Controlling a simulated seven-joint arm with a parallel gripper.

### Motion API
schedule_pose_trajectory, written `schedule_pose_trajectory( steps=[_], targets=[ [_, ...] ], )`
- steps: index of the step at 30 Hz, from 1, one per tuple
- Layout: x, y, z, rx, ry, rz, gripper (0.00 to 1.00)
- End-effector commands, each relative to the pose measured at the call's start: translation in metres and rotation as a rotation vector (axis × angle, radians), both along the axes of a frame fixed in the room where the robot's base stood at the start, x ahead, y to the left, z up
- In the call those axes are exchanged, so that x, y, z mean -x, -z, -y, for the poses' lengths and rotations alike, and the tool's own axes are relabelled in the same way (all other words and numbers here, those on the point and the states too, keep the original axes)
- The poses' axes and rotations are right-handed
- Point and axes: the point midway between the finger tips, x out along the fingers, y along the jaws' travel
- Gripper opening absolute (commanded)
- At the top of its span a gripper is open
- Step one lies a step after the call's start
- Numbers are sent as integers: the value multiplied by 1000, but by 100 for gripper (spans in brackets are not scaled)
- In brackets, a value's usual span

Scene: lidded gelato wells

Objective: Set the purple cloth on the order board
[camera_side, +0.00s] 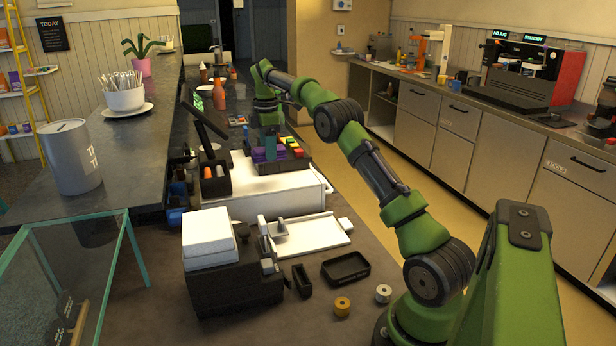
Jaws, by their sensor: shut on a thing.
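My gripper (269,150) points down at the far end of my green arm, over a dark tray of coloured pieces. It is shut on the purple cloth (262,156), which shows as a small purple patch at the fingertips. The exact grip is too small to make out. The cloth is low, among or just above the other pieces; I cannot tell if it touches them. A flat white board (315,237) with a grey upright part at its left edge lies on the nearer counter; it may be the order board, but I cannot tell for sure.
The dark tray (284,166) sits on a white box (295,193). A tilted screen (205,122) stands left of it. A red coffee machine (525,78) stands far right.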

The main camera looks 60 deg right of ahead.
Motion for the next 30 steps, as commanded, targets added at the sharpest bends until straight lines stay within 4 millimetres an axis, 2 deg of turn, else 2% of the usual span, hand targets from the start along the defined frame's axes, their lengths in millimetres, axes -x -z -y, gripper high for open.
schedule_pose_trajectory(
  steps=[4,7,10,14,20,30],
  targets=[
    [1,-2,1,2,2,4,8],
    [5,-17,3,11,9,21,8],
    [20,-24,1,-5,16,12,8],
    [45,-20,-1,-15,15,-5,8],
    [87,1,-9,-22,14,-19,8],
    [155,57,-39,-26,26,-21,8]
  ],
)
